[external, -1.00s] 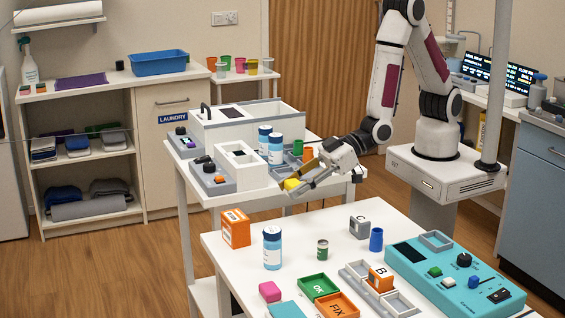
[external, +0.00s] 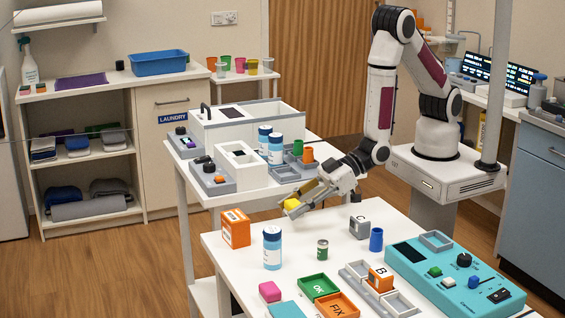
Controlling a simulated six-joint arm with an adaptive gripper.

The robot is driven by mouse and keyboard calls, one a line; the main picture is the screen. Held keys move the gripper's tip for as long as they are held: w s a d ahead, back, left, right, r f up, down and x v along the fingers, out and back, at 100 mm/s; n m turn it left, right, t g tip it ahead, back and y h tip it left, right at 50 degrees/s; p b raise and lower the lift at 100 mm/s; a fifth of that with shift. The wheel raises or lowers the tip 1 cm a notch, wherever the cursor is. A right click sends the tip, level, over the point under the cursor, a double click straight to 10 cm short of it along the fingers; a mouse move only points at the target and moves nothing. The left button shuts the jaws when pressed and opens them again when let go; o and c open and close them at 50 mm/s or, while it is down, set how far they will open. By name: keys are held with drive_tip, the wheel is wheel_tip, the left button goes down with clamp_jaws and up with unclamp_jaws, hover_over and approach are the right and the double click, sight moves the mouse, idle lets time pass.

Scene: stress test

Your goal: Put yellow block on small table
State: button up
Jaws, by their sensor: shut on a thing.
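The yellow block (external: 291,205) is held at the tip of my gripper (external: 296,204), which is shut on it. The block is in the air, in the picture between the white table with devices (external: 262,203) and the back edge of the front white table (external: 222,262). Its exact height and depth are hard to tell. A small white table (external: 263,76) with several coloured cups stands at the back, beside the laundry cabinet. The frames do not settle which table is the small one.
Near the block, the front table holds an orange box (external: 236,228), a blue bottle (external: 272,248), a green can (external: 322,250), a grey C block (external: 360,228) and a blue cylinder (external: 376,240). Blue bottles (external: 276,148) and orange and green cups stand on the device table.

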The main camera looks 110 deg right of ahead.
sight(294, 229)
drive_tip(key=shift+f, duration=0.1)
idle(0.3)
drive_tip(key=shift+f, duration=1.85)
drive_tip(key=shift+f, duration=0.15)
drive_tip(key=o, duration=1)
drive_tip(key=shift+v, duration=3.9)
drive_tip(key=shift+a, duration=0.1)
